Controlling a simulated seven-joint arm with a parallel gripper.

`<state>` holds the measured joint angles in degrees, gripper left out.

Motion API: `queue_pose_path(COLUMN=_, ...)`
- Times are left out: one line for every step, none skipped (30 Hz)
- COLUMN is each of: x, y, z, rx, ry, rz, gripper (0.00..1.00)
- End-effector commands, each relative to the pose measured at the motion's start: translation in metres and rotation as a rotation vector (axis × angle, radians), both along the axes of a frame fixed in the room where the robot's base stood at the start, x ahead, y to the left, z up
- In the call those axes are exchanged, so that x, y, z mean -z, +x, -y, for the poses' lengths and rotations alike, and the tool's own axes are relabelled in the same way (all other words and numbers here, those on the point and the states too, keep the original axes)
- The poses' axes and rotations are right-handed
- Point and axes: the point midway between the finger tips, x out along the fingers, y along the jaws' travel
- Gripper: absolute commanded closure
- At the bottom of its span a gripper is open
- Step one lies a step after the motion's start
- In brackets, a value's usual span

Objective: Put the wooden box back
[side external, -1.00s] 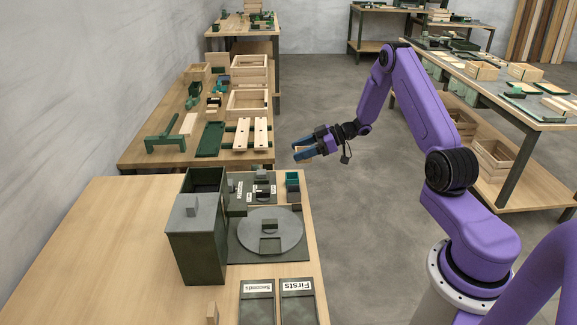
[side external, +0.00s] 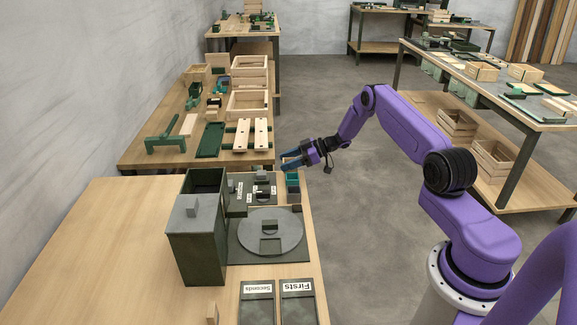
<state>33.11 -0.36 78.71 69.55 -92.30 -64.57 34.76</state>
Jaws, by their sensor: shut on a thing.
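My gripper (side external: 291,160) has blue fingers and is above the far right corner of the near table (side external: 100,225). It is shut on a small pale wooden thing, which I take to be the wooden box; the fingers hide nearly all of it. Just below the fingers stands a small teal and dark green open container (side external: 292,181) at the table's right edge. The gap between the held thing and the container is too small to tell.
A tall dark green bin (side external: 197,245) stands left of a grey round disc (side external: 270,230). Trays labelled Seconds (side external: 257,305) and Firsts (side external: 298,305) lie at the front. Larger wooden crates (side external: 248,103) stand on the table behind. The near table's left side is clear.

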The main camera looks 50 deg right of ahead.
Motion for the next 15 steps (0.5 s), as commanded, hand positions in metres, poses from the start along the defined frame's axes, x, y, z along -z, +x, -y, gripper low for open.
queue_pose_path(x=0.008, y=0.0, z=0.0, rx=0.001, ry=0.001, rz=-0.001, gripper=0.8)
queue_pose_path(x=0.011, y=0.0, z=0.0, rx=0.0, ry=0.001, rz=-0.001, gripper=0.8)
queue_pose_path(x=0.015, y=-0.001, z=0.0, rx=0.001, ry=0.001, rz=-0.001, gripper=0.8)
queue_pose_path(x=0.016, y=0.0, z=0.0, rx=0.0, ry=0.001, rz=0.0, gripper=0.8)
queue_pose_path(x=0.018, y=0.0, z=0.0, rx=0.001, ry=0.0, rz=0.001, gripper=0.8)
queue_pose_path(x=0.019, y=0.0, z=0.0, rx=0.001, ry=0.0, rz=0.001, gripper=0.8)
queue_pose_path(x=0.019, y=0.0, z=0.0, rx=0.001, ry=0.0, rz=0.001, gripper=0.8)
queue_pose_path(x=0.02, y=0.0, z=0.0, rx=0.001, ry=0.0, rz=0.001, gripper=0.8)
queue_pose_path(x=0.019, y=0.0, z=0.0, rx=0.001, ry=0.0, rz=0.002, gripper=0.8)
queue_pose_path(x=0.019, y=0.0, z=0.0, rx=0.001, ry=0.0, rz=0.002, gripper=0.8)
queue_pose_path(x=0.019, y=0.0, z=0.0, rx=0.001, ry=0.0, rz=0.002, gripper=0.8)
queue_pose_path(x=0.019, y=0.0, z=0.0, rx=0.001, ry=0.0, rz=0.002, gripper=0.8)
queue_pose_path(x=0.019, y=0.0, z=0.0, rx=0.001, ry=0.0, rz=0.002, gripper=0.8)
queue_pose_path(x=0.019, y=0.0, z=0.0, rx=0.001, ry=0.0, rz=0.002, gripper=0.8)
queue_pose_path(x=0.02, y=-0.001, z=0.0, rx=0.001, ry=0.0, rz=0.001, gripper=0.8)
